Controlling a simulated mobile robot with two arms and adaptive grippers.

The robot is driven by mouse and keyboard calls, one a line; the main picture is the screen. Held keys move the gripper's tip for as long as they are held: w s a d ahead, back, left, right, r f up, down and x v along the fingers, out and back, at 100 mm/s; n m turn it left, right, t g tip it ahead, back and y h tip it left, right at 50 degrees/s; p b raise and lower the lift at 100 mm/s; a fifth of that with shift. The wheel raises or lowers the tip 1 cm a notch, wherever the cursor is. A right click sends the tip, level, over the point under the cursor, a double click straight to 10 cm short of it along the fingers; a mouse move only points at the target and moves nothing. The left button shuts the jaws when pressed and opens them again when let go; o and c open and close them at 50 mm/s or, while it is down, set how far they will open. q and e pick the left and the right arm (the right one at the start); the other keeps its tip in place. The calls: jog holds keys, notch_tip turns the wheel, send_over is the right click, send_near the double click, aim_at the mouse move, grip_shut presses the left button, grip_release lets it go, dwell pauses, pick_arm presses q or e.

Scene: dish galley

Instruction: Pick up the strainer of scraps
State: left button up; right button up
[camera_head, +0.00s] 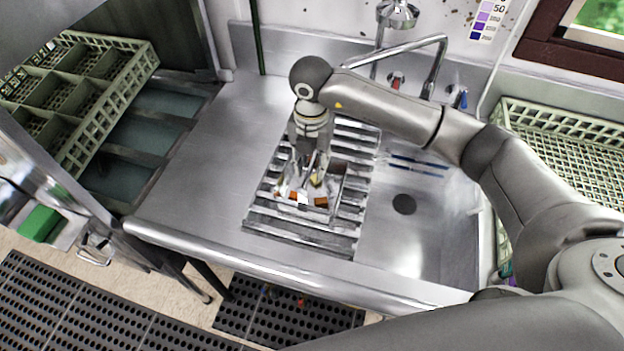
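The strainer (338,188) is a small metal basket on the slatted metal rack (300,233) in the steel counter. Scraps (304,197) in white, orange-brown and yellow show in it. My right gripper (309,168) reaches in from the right and points down at the strainer, with its fingertips among or just above the scraps and the near wall. The fingers overlap the strainer in this view, so I cannot tell whether they are shut on it or still apart. My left gripper is not in view.
A green dish rack (105,110) is at the left, another (560,135) at the right. The counter left of the slatted rack is clear.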

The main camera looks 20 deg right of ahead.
jog(key=shift+f, duration=0.2)
grip_shut()
jog(key=shift+r, duration=0.1)
